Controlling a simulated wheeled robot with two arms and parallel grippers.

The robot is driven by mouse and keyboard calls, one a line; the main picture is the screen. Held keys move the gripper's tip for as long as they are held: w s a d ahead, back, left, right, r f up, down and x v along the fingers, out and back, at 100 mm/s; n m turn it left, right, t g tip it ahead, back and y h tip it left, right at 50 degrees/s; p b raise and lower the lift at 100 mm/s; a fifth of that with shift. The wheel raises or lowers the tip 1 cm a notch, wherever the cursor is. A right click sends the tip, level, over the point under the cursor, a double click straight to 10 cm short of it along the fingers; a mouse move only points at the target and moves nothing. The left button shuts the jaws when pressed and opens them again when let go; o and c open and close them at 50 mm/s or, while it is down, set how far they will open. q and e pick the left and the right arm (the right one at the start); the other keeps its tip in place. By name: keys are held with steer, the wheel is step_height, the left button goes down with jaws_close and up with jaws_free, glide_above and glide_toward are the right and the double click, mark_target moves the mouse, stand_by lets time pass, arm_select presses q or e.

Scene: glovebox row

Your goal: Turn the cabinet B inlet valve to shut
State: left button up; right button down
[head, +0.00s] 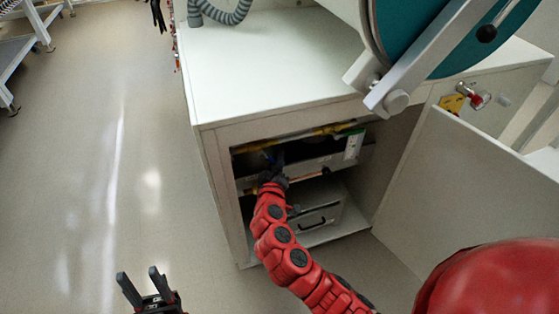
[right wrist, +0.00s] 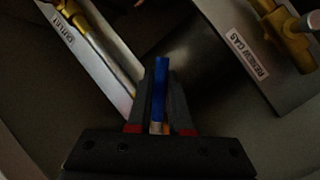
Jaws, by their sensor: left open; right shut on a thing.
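My right gripper (head: 272,172) reaches into the open lower bay of the white cabinet (head: 275,70), near the yellow pipes. In the right wrist view, the right gripper (right wrist: 161,100) is shut on a blue valve handle (right wrist: 161,75), which stands between its two dark fingers. The valve body behind the handle is hidden in that view, and which valve it is cannot be read from the handle. My left gripper (head: 143,287) is open and empty over the floor at the bottom left, well away from the cabinet.
Yellow pipe (head: 300,134) runs along the bay's top. A grey box (head: 318,216) stands below. The door (head: 440,190) is open to the right.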

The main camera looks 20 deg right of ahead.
steer(key=shift+s+a+f+m+g+y, duration=0.1)
steer(key=shift+a+f+m+g+y, duration=0.25)
steer(key=shift+a+m+y, duration=0.6)
steer(key=shift+w+a+f+m+g+y, duration=0.1)
steer(key=shift+a+f+m+g+y, duration=0.3)
steer(key=shift+m, duration=0.85)
steer(key=shift+s+a+f+m+g+y, duration=0.1)
steer(key=shift+a+f+m+g+y, duration=0.2)
steer(key=shift+a+m+y, duration=0.65)
steer(key=c, duration=0.8)
jaws_free()
steer(key=shift+c, duration=0.2)
